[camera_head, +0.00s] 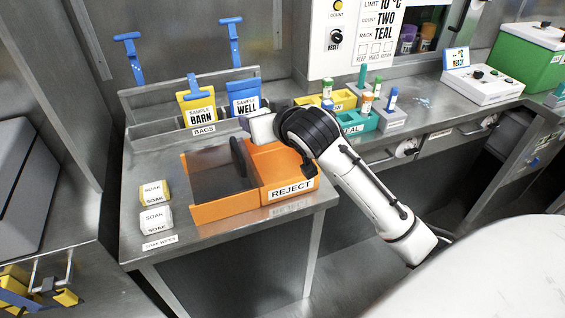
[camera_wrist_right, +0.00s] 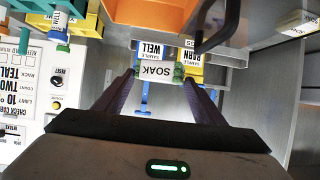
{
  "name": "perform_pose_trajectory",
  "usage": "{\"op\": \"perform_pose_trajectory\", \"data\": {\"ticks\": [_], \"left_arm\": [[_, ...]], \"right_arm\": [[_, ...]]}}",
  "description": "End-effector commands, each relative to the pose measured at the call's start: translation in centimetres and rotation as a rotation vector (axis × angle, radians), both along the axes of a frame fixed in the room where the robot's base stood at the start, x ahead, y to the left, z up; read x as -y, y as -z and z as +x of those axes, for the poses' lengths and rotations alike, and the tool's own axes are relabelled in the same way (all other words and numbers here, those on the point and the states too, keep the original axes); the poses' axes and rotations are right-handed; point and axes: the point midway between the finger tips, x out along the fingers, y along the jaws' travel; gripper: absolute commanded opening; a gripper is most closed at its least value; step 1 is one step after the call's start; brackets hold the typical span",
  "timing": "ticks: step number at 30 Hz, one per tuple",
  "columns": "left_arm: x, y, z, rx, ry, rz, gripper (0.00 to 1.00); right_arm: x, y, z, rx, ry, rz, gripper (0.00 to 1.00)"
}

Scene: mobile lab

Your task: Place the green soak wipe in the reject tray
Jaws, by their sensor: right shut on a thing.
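My right gripper (camera_wrist_right: 158,78) is shut on the green soak wipe (camera_wrist_right: 156,72), a small block with a white SOAK label and green ends. In the head view my right gripper (camera_head: 243,122) is above the back edge of the reject tray; the wipe cannot be made out there. The orange reject tray (camera_head: 225,207) stands on the steel bench with a REJECT label at its front right. Its dark left part looks empty, and a dark upright handle stands near its middle. The tray's orange edge also shows at the top of the wrist view (camera_wrist_right: 150,12). My left gripper is not in view.
A yellow soak wipe (camera_head: 155,192) and a white one (camera_head: 156,219) lie left of the tray. Sample bags BARN (camera_head: 198,108) and WELL (camera_head: 245,97) stand in a rack behind it. Teal (camera_head: 360,122) and yellow (camera_head: 344,100) tube racks are to the right.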

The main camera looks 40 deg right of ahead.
Motion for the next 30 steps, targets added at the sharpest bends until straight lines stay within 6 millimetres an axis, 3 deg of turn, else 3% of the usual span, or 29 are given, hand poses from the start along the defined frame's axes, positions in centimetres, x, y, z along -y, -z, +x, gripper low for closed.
{"op": "perform_pose_trajectory", "data": {"ticks": [1, 3, 6, 13, 20, 26, 30], "left_arm": [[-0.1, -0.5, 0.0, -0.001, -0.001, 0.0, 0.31], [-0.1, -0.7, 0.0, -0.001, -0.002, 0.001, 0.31], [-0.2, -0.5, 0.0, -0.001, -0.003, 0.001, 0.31], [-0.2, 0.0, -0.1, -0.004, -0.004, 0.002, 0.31], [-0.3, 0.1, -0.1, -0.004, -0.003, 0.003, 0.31], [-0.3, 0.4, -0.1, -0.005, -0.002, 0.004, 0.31], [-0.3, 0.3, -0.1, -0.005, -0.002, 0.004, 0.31]], "right_arm": [[1.6, 0.7, 0.4, -0.003, 0.019, -0.006, 0.43], [2.8, 1.5, 0.8, 0.001, 0.032, -0.004, 0.43], [3.6, 3.1, 1.0, 0.002, 0.04, -0.003, 0.43], [3.6, 7.3, 1.0, 0.004, 0.039, -0.003, 0.43], [3.6, 9.1, 1.1, 0.007, 0.038, -0.002, 0.43], [3.6, 11.9, 1.0, 0.006, 0.038, -0.003, 0.42], [3.5, 12.1, 1.1, 0.009, 0.038, -0.002, 0.42]]}}
